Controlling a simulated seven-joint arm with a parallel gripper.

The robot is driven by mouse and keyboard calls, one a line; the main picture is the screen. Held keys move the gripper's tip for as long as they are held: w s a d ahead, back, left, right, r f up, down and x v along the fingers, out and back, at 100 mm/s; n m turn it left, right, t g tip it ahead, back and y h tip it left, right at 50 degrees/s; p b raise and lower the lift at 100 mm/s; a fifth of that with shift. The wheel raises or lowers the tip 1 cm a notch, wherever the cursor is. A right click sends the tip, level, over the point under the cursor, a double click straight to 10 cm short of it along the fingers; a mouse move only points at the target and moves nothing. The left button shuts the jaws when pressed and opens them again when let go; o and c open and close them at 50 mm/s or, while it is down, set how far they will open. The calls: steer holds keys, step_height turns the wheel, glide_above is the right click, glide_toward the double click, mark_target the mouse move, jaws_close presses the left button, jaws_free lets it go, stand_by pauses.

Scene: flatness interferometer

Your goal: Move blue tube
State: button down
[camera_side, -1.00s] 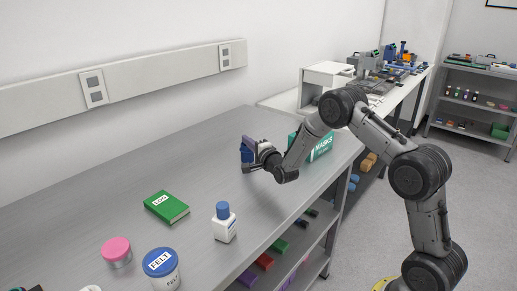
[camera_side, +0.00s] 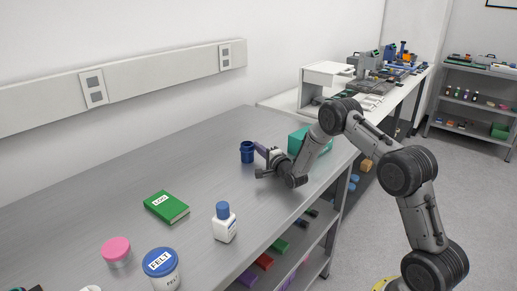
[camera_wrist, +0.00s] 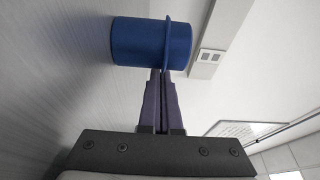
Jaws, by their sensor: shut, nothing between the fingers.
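The blue tube (camera_side: 247,153) stands upright on the grey metal bench, with a wider rim near its top. My gripper (camera_side: 259,148) is just to its right in the side view, low over the bench. In the wrist view the blue tube (camera_wrist: 150,42) fills the upper middle, lying sideways in the picture. The two dark fingers of my gripper (camera_wrist: 159,75) are together, with their tips at the tube's near side. Nothing is between them. I cannot tell whether the tips touch the tube.
A green MASKS box (camera_side: 312,142) stands behind my wrist. Nearer on the bench are a green LOG book (camera_side: 166,207), a white bottle with a blue cap (camera_side: 224,225), a pink-lidded jar (camera_side: 116,250) and a FELT tub (camera_side: 161,268). The bench left of the tube is clear.

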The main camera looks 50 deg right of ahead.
steer(key=a, duration=1.8)
steer(key=shift+a, duration=0.3)
steer(key=shift+d, duration=0.1)
